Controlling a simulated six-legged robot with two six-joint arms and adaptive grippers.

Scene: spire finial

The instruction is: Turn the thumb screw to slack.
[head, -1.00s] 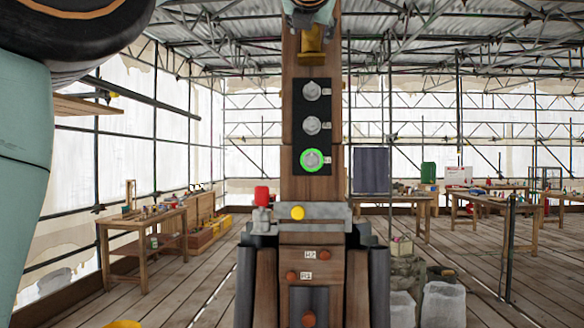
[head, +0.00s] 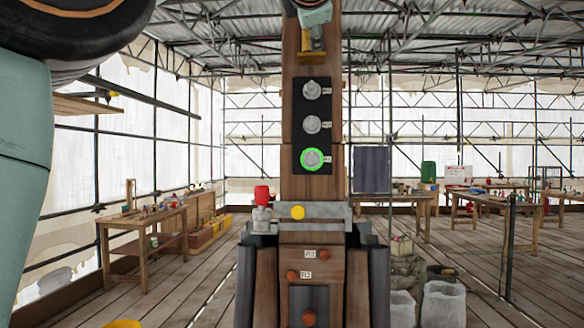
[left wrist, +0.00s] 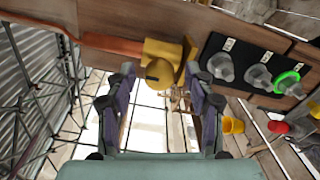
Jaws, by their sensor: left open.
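A yellow, round-headed screw (left wrist: 159,73), which looks like the thumb screw, stands out from a yellow bracket (left wrist: 163,50) on the wooden post. My left gripper (left wrist: 160,78) is open, with one finger on each side of the screw head in the left wrist view. Gaps show between fingers and head; whether the head lies fully within their depth I cannot tell. In the head view the bracket (head: 312,42) is high on the post, and my left gripper (head: 314,14) is at the top edge, partly cut off. My right gripper is not in view.
Below the bracket, a black plate (head: 313,108) carries several grey bolts, the lowest ringed green. Lower are a grey collar (head: 325,211), a yellow knob (head: 297,212) and a red-topped fitting (head: 262,200). Workbenches (head: 150,225) stand far back at both sides.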

